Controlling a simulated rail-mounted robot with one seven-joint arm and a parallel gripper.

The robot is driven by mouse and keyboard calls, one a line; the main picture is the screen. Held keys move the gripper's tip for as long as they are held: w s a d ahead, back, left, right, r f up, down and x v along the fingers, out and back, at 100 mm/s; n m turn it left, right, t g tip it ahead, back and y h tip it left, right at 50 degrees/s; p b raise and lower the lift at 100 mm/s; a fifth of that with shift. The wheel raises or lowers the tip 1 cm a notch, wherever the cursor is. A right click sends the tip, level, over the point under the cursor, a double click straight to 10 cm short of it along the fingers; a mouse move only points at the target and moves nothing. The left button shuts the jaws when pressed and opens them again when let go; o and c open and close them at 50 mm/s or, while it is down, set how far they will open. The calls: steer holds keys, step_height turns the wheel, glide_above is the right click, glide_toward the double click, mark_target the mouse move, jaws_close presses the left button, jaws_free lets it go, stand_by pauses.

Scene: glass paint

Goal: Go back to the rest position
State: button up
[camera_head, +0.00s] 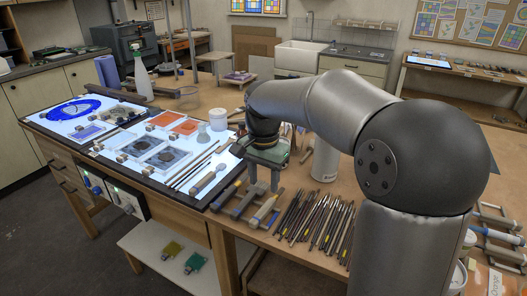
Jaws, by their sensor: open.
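My gripper (263,187) hangs over the workbench, its two fingers pointing down and spread apart with nothing between them. It is just right of the lit glass panel (193,202). A rack with several tools (240,203) lies below and beside the fingertips; I cannot tell whether they touch it. My grey arm reaches in from the right and hides part of the bench behind it.
Several brushes (317,222) lie to the right of the gripper. A white cylinder (325,161) stands behind them. On the lit panel are orange glass pieces (185,127), a white jar (218,119) and long thin tools. A spray bottle (142,78) stands at the back left.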

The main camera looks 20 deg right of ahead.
step_height(320, 180, up, 9)
steer(key=s+f+n, duration=0.4)
steer(key=s+f, duration=0.5)
steer(key=s, duration=0.3)
steer(key=s+f+n, duration=0.5)
steer(key=s+f, duration=0.4)
steer(key=s, duration=0.2)
steer(key=shift+s+a, duration=0.3)
steer(key=shift+s, duration=0.05)
